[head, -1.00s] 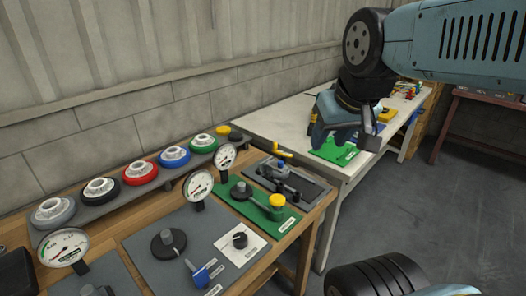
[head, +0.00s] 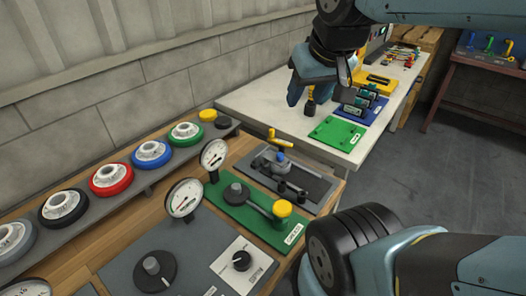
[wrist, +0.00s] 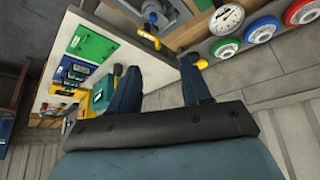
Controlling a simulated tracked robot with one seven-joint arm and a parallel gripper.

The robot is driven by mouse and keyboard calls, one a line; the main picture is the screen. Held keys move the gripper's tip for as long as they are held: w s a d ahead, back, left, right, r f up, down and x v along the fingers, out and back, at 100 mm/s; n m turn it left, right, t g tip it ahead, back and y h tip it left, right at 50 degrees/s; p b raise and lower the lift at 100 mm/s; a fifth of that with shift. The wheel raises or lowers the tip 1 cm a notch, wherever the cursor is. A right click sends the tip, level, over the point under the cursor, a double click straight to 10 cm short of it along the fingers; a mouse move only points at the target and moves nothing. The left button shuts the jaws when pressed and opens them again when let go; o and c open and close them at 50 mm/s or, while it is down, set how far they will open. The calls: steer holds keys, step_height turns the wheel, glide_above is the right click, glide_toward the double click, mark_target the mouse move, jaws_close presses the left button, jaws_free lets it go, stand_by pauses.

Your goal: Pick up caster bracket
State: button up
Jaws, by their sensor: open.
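I cannot tell which part, if any, is the caster bracket; none is clearly recognisable at this size. My gripper (head: 300,98) is above the near end of the white table, its fingers pointing down. In the wrist view my gripper (wrist: 160,82) is open, with two separated dark blue fingers and nothing seen held between them. A green plate (head: 337,134) lies on the white table to its right. A blue tray (head: 373,116) with dark parts stands behind the plate. A yellow-and-black tool (head: 310,103) stands beside the gripper.
The wooden bench (head: 237,150) in front holds a green fixture plate (head: 247,213), dial gauges and a row of coloured wheels. A grey board with a yellow-handled clamp (head: 278,142) sits at its far end. The wall is close at left; grey floor (head: 455,150) is clear at right.

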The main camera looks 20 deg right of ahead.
steer(key=shift+o, duration=0.8)
steer(key=shift+w, duration=0.4)
steer(key=w+a+f+n+g+h, duration=0.1)
steer(key=w+a+f+n+g, duration=0.3)
steer(key=w+f, duration=0.65)
steer(key=w+f+n+g+h, duration=0.1)
steer(key=w+f+n+g, duration=0.2)
steer(key=w+f+g, duration=0.75)
steer(key=t, duration=0.5)
glide_above(269, 154)
steer(key=w+a, duration=0.2)
step_height(269, 154, down, 5)
steer(key=shift+h, duration=0.3)
steer(key=shift+d+x, duration=0.15)
steer(key=shift+x, duration=1.1)
steer(key=shift+d+x, duration=0.2)
steer(key=shift+x, duration=1.1)
steer(key=shift+r, duration=0.1)
steer(key=shift+c, duration=0.2)
